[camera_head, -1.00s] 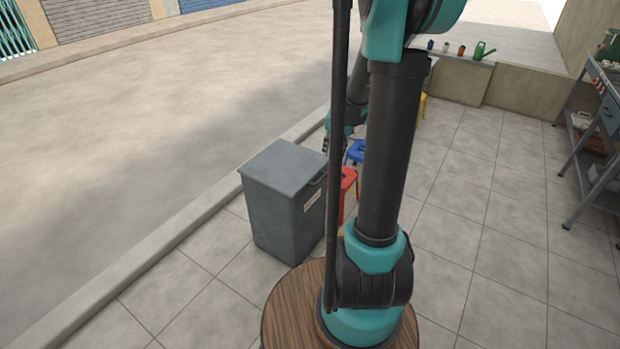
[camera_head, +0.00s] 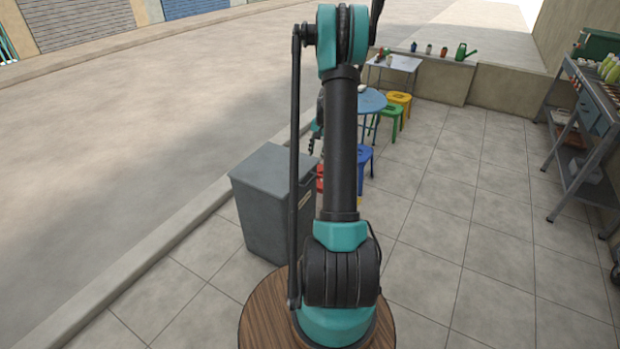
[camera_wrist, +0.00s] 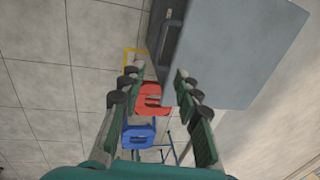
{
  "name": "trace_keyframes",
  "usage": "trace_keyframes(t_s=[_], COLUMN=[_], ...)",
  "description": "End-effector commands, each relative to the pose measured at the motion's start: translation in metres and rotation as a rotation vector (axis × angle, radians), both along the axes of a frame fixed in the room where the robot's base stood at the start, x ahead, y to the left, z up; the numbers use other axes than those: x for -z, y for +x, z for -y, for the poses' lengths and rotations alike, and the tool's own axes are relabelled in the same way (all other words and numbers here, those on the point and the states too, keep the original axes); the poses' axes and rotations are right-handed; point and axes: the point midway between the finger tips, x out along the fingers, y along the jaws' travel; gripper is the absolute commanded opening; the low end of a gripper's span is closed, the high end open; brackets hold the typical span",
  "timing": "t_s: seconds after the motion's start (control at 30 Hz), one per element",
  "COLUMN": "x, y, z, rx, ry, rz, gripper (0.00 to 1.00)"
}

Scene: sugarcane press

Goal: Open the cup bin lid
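The grey cup bin (camera_head: 265,220) stands at left of centre in the head view. Its flat lid (camera_head: 272,166) lies shut on top. In the wrist view the lid (camera_wrist: 240,45) fills the upper right, with a dark handle (camera_wrist: 168,48) along its left edge. My gripper (camera_wrist: 160,74) is open and empty. Its fingertips are near the handle end in the picture, with no contact visible. In the head view my gripper (camera_head: 316,140) shows beyond the bin's back right corner, partly hidden by my arm.
A red stool (camera_wrist: 151,98) and a blue stool (camera_wrist: 138,136) show below the bin in the wrist view. A round blue table (camera_head: 369,102) and green stool (camera_head: 391,118) stand behind. A metal workbench (camera_head: 590,120) is at right. Tiled floor between is clear.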

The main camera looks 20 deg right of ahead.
Motion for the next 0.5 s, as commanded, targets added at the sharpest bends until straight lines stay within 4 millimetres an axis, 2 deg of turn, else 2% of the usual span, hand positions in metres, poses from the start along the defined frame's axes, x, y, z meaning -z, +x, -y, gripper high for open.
trace_keyframes(t_s=[0.5], x=[0.101], y=[0.015], z=[-0.012], rx=[-0.001], ry=[-0.001], rz=[0.001], gripper=[0.33])
